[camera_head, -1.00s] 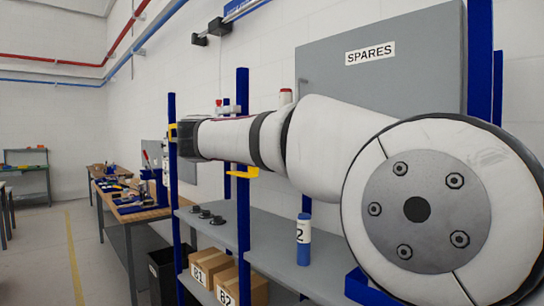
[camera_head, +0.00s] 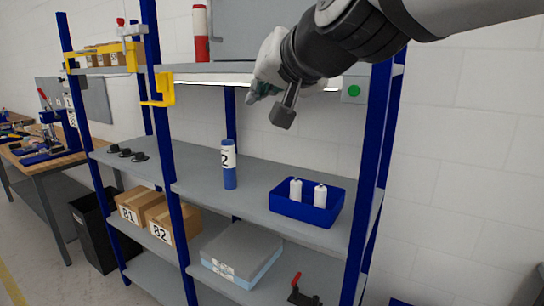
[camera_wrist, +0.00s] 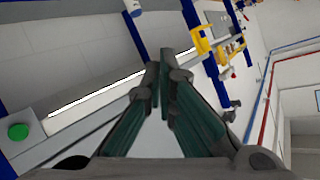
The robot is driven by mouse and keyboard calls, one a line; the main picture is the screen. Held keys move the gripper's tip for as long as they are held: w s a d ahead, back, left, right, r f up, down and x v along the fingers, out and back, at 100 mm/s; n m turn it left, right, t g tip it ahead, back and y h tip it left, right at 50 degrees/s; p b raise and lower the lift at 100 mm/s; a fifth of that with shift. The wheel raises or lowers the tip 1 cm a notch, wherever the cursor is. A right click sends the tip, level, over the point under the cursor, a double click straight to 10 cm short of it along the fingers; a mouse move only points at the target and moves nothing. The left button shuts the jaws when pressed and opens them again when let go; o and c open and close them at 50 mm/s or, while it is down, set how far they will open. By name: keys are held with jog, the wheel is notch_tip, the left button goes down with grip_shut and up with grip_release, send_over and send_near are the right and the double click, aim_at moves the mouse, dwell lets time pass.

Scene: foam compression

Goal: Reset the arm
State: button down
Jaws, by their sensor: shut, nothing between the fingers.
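My arm reaches in from the top right of the head view, bent in front of the shelf rack. My gripper (camera_head: 256,92) is mostly hidden behind my wrist there, below the upper shelf's front edge. In the wrist view my gripper (camera_wrist: 162,72) shows its dark green fingers converging, tips together, with nothing between them. The fingers appear clear of the shelf items.
A blue shelf rack holds a blue bottle (camera_head: 228,165), a blue bin (camera_head: 305,211) with two white bottles, and cardboard boxes (camera_head: 160,215). A yellow bracket (camera_head: 164,89) sits on a post. A green button (camera_head: 354,90) is at right. White wall is open at far right.

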jog(key=s+d+f+g+h, duration=0.6)
jog(key=s+d+f, duration=1.5)
jog(key=s, duration=0.1)
jog(key=shift+f+g, duration=0.15)
jog(key=shift+g, duration=0.15)
